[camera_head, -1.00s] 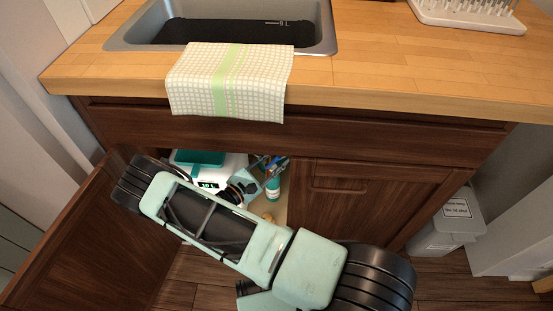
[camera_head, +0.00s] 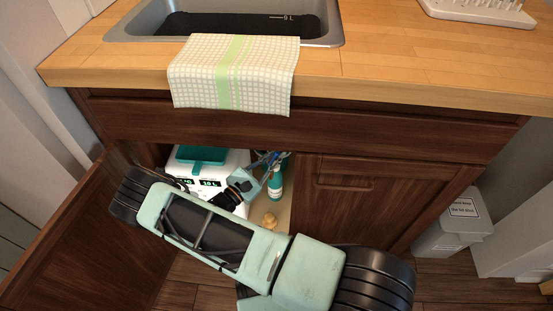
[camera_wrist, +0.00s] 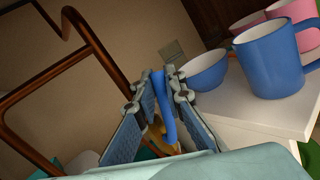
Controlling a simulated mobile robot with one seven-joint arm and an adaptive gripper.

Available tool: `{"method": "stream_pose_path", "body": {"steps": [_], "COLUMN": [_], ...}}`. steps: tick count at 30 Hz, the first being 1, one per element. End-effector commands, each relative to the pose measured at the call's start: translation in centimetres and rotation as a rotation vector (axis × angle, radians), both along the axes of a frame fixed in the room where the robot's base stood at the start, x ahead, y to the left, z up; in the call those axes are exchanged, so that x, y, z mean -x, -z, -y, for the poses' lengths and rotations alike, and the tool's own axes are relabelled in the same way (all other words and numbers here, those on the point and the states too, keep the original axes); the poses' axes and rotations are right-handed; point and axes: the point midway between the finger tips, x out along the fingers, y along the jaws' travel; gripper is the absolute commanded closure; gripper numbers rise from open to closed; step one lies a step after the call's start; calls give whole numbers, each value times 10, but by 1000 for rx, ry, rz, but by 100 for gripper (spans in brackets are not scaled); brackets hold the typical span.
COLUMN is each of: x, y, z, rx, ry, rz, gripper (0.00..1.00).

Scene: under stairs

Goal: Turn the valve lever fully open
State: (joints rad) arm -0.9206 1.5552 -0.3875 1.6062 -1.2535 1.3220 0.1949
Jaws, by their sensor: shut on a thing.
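The valve lever (camera_wrist: 167,108) is a blue handle. It stands between the fingers of my gripper (camera_wrist: 164,78) in the wrist view, and the gripper is shut on it. The brass valve body (camera_wrist: 157,132) shows below the lever, partly hidden by the fingers. In the head view my gripper (camera_head: 269,162) reaches into the open cabinet under the sink. The lever cannot be made out clearly there, so its exact angle is hard to tell.
A copper pipe (camera_wrist: 88,42) bends close beside my gripper. A blue bowl (camera_wrist: 207,72) and blue mug (camera_wrist: 272,60) stand on a white surface (camera_wrist: 240,108) to the right. A teal-topped white device (camera_head: 211,165), bottle (camera_head: 275,184) and open door (camera_head: 80,233) surround my arm.

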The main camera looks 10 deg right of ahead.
Motion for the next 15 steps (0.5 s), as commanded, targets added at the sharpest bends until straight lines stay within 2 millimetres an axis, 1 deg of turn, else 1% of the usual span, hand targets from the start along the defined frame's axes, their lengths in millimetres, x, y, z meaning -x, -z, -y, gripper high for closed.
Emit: {"method": "stream_pose_path", "body": {"steps": [11, 12, 15], "x": [1, 1, 1], "y": [0, 0, 0], "z": [0, 0, 0], "rx": [26, 25, 25], "ry": [0, 0, 0], "rz": [-12, -11, -11], "gripper": [100, 89, 78]}}
